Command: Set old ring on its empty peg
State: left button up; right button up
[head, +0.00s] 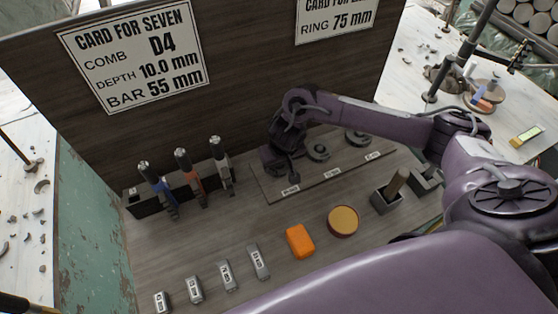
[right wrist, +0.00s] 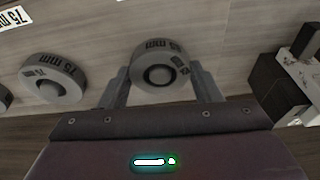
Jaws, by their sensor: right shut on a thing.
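My right gripper (head: 287,174) is at the left end of the flat peg board (head: 325,172), low over it. In the right wrist view the gripper (right wrist: 162,84) is shut on a grey ring (right wrist: 142,83) with dark markings, which I cannot read surely. In the head view the arm mostly hides this ring. Two other grey rings, a middle one (head: 318,152) and a right one (head: 358,138), sit on the board. The middle one reads 75 mm in the wrist view (right wrist: 52,66). My left gripper is not in view.
Three upright tools (head: 190,180) stand in a dark rack at left. Several labelled metal bars (head: 226,275), an orange block (head: 300,241), a round yellow-topped pot (head: 343,221) and a dark holder (head: 387,203) lie in front. A panel with cards (head: 135,52) rises behind.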

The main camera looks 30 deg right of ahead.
jog(key=shift+r, duration=0.1)
jog(key=o, duration=1.3)
jog(key=shift+o, duration=0.2)
jog(key=p+v, duration=0.1)
jog(key=v, duration=0.6)
jog(key=shift+s+r+p, duration=0.1)
jog(key=shift+r+p, duration=0.2)
jog(key=shift+r, duration=0.1)
jog(key=shift+f, duration=0.1)
